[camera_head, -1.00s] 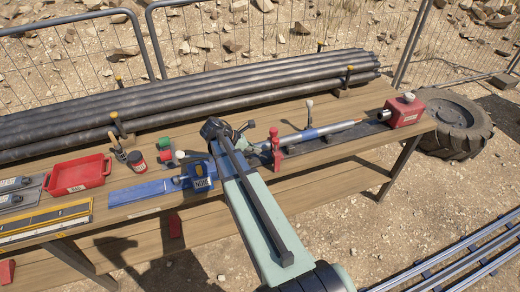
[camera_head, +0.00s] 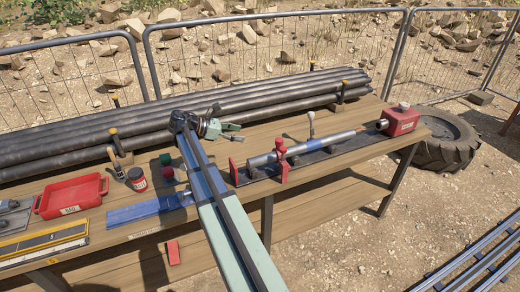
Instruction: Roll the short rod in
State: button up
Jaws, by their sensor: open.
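The tip points toward a red box (camera_head: 400,121) at the rail's right end, with a gap between. My gripper (camera_head: 238,131) is at the far end of my arm, above the bench, behind and left of the rod. It is apart from the rod and looks empty; its fingers are small in this view.
Long dark pipes (camera_head: 180,110) lie along the bench's back edge. At left are a red tray (camera_head: 72,196), a dark red can (camera_head: 137,179) and a blue plate (camera_head: 148,209). A small upright lever (camera_head: 311,124) stands behind the rod. The bench front right is clear.

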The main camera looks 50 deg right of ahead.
aim_at(277, 140)
jog(key=p+x, duration=0.4)
jog(key=x, duration=1.4)
jog(key=shift+s+d+r, duration=0.1)
jog(key=shift+s+d, duration=0.05)
jog(key=shift+s, duration=0.1)
grip_shut()
